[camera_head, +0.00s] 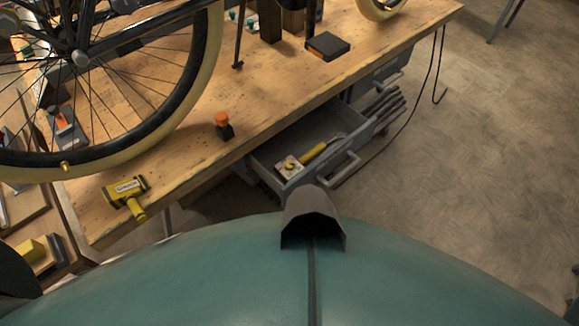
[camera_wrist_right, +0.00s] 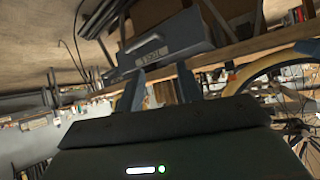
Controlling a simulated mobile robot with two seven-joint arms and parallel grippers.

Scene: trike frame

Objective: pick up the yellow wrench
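A yellow-handled tool (camera_head: 314,152), which looks like the yellow wrench, lies in the open grey drawer (camera_head: 270,156) under the workbench in the head view. Its grey end points to the upper right, away from a small yellow and pale block (camera_head: 289,167) beside it. My right gripper (camera_wrist_right: 161,86) shows in the right wrist view with its two fingers apart and nothing clearly between them. The drawer front (camera_wrist_right: 165,45) appears beyond the fingers, with a gap that I cannot judge. The wrench is not visible there. My left gripper is not in view.
The wooden workbench (camera_head: 170,100) carries a bicycle wheel (camera_head: 215,45), a yellow power tool (camera_head: 125,192), an orange-capped item (camera_head: 222,125) and a dark box (camera_head: 327,46). A black cable (camera_head: 425,90) hangs near the drawer. The floor (camera_head: 480,150) to the right is clear.

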